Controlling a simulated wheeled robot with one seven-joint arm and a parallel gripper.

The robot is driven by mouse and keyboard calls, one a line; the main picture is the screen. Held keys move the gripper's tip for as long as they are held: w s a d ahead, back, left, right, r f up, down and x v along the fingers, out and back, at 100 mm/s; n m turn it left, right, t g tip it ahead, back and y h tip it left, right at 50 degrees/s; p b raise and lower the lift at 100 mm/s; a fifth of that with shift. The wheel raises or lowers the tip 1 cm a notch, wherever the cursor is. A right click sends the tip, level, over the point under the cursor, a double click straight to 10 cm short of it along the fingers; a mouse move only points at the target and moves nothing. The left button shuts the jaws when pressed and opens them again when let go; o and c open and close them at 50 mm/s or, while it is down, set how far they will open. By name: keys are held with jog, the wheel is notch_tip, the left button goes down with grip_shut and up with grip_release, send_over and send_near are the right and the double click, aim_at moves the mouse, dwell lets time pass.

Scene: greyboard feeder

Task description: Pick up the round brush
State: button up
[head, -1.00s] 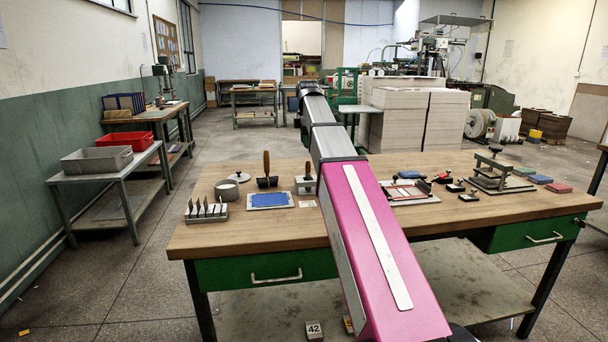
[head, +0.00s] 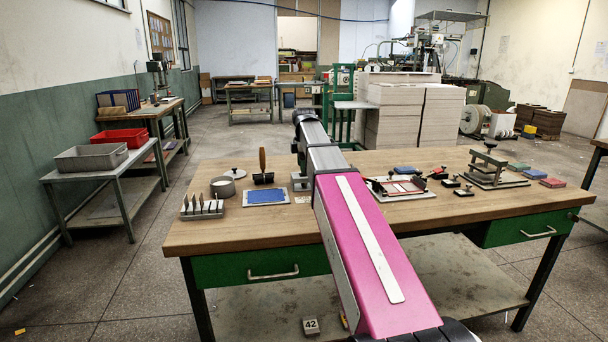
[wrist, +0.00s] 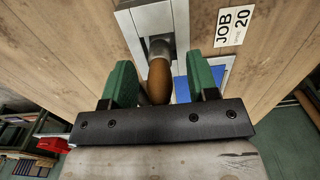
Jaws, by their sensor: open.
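The round brush (wrist: 159,80) appears to be the wooden-handled tool with a metal collar in the wrist view. It points up toward the camera from a grey metal holder (wrist: 128,20). My gripper (wrist: 161,78) has its two green fingers apart, one on each side of the handle, with gaps showing and no clear contact. The brush's lower end is hidden in the holder. In the head view my arm hides the gripper and the brush, and only the left part of the holder (head: 299,181) shows.
A blue pad (head: 266,197), a dark-based wooden-handled tool (head: 263,172), a round pot (head: 222,187) and a slotted block (head: 201,208) stand left of the arm on the wooden table (head: 237,235). A JOB 20 card (wrist: 235,28) lies beside the holder. A press (head: 489,168) stands right.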

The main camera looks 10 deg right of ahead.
grip_shut()
notch_tip(320, 180, up, 10)
jog(key=shift+f, duration=0.1)
dwell(0.7)
